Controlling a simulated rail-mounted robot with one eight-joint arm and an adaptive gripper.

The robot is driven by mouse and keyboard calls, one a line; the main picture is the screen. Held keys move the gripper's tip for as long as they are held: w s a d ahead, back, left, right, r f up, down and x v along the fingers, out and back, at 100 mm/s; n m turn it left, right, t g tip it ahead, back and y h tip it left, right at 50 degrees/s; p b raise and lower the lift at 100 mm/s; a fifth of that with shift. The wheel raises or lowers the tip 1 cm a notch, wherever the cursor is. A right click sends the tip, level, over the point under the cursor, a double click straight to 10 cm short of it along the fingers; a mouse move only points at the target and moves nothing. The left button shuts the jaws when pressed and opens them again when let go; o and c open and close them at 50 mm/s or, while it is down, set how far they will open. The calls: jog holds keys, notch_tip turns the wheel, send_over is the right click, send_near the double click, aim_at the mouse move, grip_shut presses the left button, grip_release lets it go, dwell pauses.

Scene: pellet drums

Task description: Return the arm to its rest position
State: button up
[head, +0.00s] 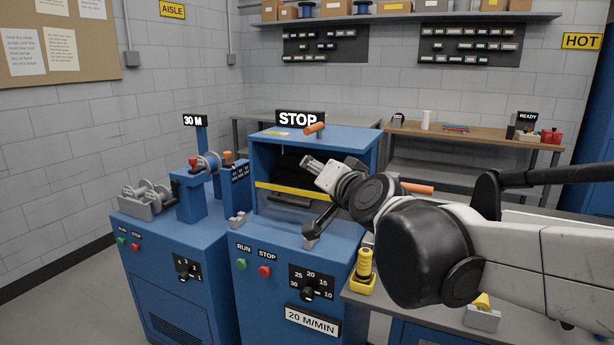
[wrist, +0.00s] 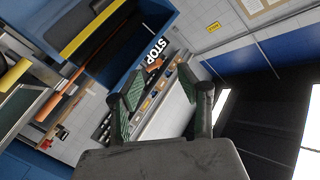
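My gripper (head: 309,164) is in the middle of the head view, at the end of my arm, which reaches in from the right. It appears in front of the blue machine marked STOP (head: 265,150) and points up and to the left. In the wrist view the two green-padded fingers of my gripper (wrist: 159,78) stand well apart with nothing between them. The STOP sign (wrist: 157,52) shows beyond the fingers there. How far the gripper is from the machine is hard to tell.
A second blue machine (head: 160,255) with a spool (head: 208,162) stands at left. The STOP machine has a yellow bar (head: 308,193) and an orange-handled lever (head: 315,128). A yellow-handled tool (head: 365,267) stands below my arm. A wooden bench (head: 460,138) is at the back right.

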jog(key=s+d+f+n+g+h, duration=0.1)
jog(key=s+d+f+g+h, duration=0.1)
jog(key=s+d+f, duration=0.4)
jog(key=s+d+f+n+g+h, duration=0.1)
jog(key=s+d+f+g, duration=0.3)
jog(key=s+f, duration=0.4)
jog(key=s+d+f+n+g+h, duration=0.1)
jog(key=s+d+f+g+h, duration=0.1)
jog(key=s+d+f, duration=0.5)
jog(key=s, duration=0.5)
jog(key=shift+s+d+n+g+h, duration=0.15)
jog(key=shift+d+n+g+h, duration=0.2)
jog(key=shift+n+g+h, duration=0.05)
jog(key=shift+c, duration=0.2)
